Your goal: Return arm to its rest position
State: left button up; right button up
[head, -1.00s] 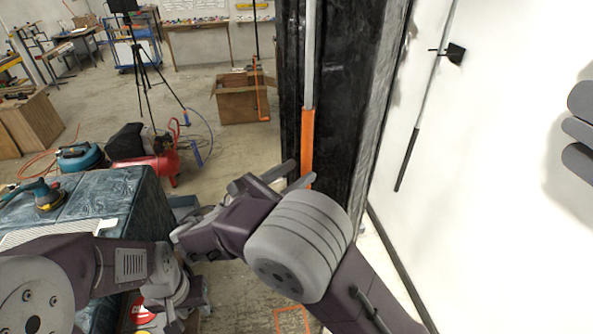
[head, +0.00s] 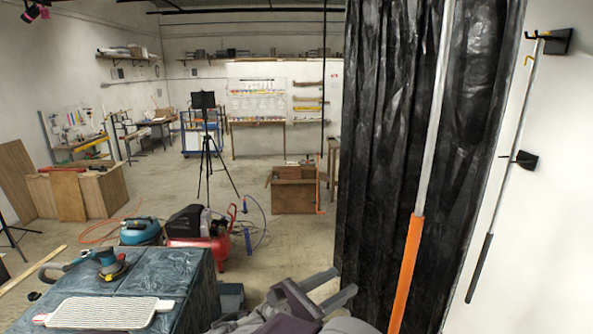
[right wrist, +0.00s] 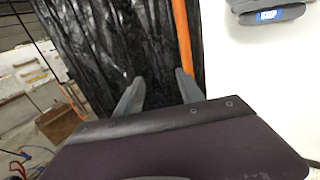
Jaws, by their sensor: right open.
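My right gripper (head: 328,288) is low in the middle of the head view, in front of the foot of a black plastic curtain (head: 415,130). Its two grey fingers stand apart with nothing between them. In the right wrist view the same open fingers (right wrist: 158,92) point toward the black curtain (right wrist: 110,40). A pole with an orange grip (head: 405,275) stands to the right of the gripper in the head view, apart from it. The orange part (right wrist: 182,40) shows beyond the fingertips in the right wrist view. My left gripper is not in view.
A blue-covered workbench (head: 185,275) with a sander (head: 110,265) and a ridged white panel (head: 100,312) is at the lower left. A red compressor (head: 200,255) and a cardboard box (head: 293,190) stand on the floor behind. A hooked rod (head: 505,160) hangs on the white wall.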

jog(key=s+d+f+m+g+y+b, duration=0.2)
jog(key=s+d+f+m+g, duration=0.3)
jog(key=f, duration=0.4)
jog(key=s+d+f+m+g+y+b, duration=0.25)
jog(key=d+f, duration=0.35)
jog(key=f, duration=0.3)
pick_arm(q)
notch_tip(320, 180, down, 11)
jog(key=b, duration=0.6)
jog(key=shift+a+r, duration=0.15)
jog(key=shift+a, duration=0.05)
pick_arm(e)
jog(key=s+a+f+m+g+y, duration=0.1)
jog(key=s+f+m+y, duration=0.3)
jog(key=f+m, duration=0.3)
jog(key=s+a+f+m+y, duration=0.1)
jog(key=s+f+m+y, duration=0.3)
jog(key=m, duration=0.7)
notch_tip(320, 180, down, 4)
jog(key=shift+s+r+g+y, duration=0.1)
jog(key=shift+s+g+y, duration=0.3)
jog(key=shift+y, duration=0.85)
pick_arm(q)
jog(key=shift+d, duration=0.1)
pick_arm(e)
jog(key=shift+d, duration=0.15)
